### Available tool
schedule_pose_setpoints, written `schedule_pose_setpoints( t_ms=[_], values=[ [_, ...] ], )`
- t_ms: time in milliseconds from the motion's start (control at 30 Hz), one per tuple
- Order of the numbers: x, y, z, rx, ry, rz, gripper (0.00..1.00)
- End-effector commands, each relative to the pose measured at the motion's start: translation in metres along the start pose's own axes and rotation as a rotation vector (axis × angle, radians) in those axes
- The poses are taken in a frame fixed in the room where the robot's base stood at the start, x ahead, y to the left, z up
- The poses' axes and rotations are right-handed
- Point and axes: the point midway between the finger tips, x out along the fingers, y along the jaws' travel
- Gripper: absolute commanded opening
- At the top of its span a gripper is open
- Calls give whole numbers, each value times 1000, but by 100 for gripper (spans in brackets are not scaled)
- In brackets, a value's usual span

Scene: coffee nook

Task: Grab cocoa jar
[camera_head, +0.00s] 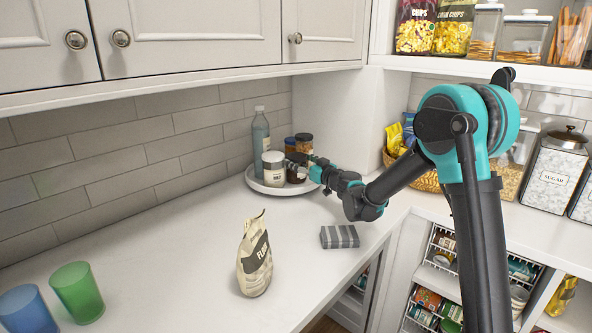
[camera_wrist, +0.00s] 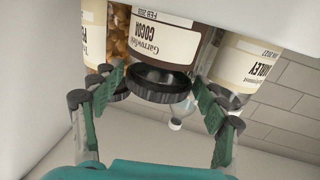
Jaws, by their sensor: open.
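The cocoa jar (camera_wrist: 150,42) has a dark lid and a brown and cream label reading COCOA; it appears upside down in the wrist view. In the head view the dark jar (camera_head: 296,174) stands on the round white tray (camera_head: 256,188) in the corner, partly hidden by my gripper (camera_head: 314,170). In the wrist view my gripper (camera_wrist: 158,80) is open, its green-padded fingers on either side of the jar's lid end. I cannot tell whether either finger touches it.
A barley jar (camera_wrist: 248,62) stands close beside the cocoa jar, with a jar of nuts (camera_wrist: 118,38) on the other side. A tall bottle (camera_head: 260,135) is behind.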

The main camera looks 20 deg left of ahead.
Motion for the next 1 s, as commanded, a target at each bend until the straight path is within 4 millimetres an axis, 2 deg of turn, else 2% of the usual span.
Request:
schedule_pose_setpoints(
  t_ms=[167,200,567,833,1000],
  values=[
    [0,0,0,0,0,0,73],
    [0,0,0,0,0,0,71],
    [0,0,0,0,0,0,27],
    [0,0,-2,0,0,0,27],
    [0,0,-12,0,0,0,27]
  ],
)
